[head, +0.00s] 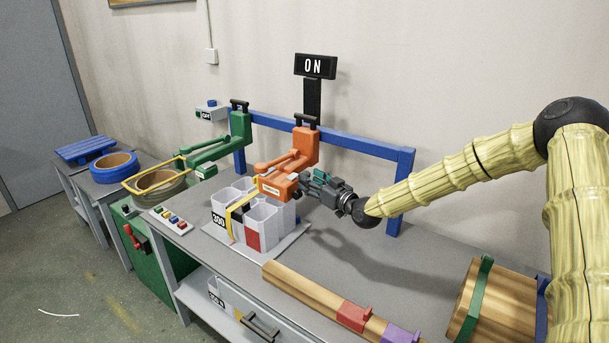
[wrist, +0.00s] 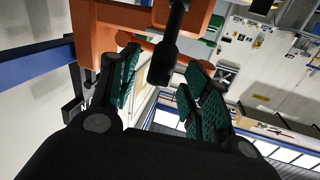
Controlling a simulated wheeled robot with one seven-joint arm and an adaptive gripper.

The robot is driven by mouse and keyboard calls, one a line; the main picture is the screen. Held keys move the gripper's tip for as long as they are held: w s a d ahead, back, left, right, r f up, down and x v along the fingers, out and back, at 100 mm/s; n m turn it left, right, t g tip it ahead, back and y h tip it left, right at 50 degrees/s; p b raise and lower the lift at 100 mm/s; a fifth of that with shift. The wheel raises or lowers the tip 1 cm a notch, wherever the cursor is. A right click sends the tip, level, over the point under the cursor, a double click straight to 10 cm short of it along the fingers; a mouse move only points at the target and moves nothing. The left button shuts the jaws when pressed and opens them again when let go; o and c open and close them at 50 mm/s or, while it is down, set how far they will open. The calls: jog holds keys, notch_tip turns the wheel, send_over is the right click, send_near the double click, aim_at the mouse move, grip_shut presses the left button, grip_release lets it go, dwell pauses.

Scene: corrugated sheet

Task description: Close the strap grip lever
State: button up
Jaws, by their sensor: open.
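A black lever with a thick end (wrist: 163,65) shows in the wrist view beside the orange tool body (wrist: 188,12). I cannot make out this lever in the head view, and cannot be sure that it is the strap grip lever. My gripper (head: 322,180) is at the right side of the orange tool. Its teal pads are apart in the wrist view (wrist: 160,82), with the lever's end in the gap between them; contact is unclear.
A green tool (head: 225,145) stands to the left on the blue rail (head: 350,143). An ON sign (head: 315,66) rises behind the orange tool. A wooden pole (head: 320,295) lies along the bench front. The grey bench (head: 390,265) is clear below my forearm.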

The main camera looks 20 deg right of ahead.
jog(key=shift+p+x, duration=0.4)
jog(key=shift+x, duration=1.35)
grip_shut()
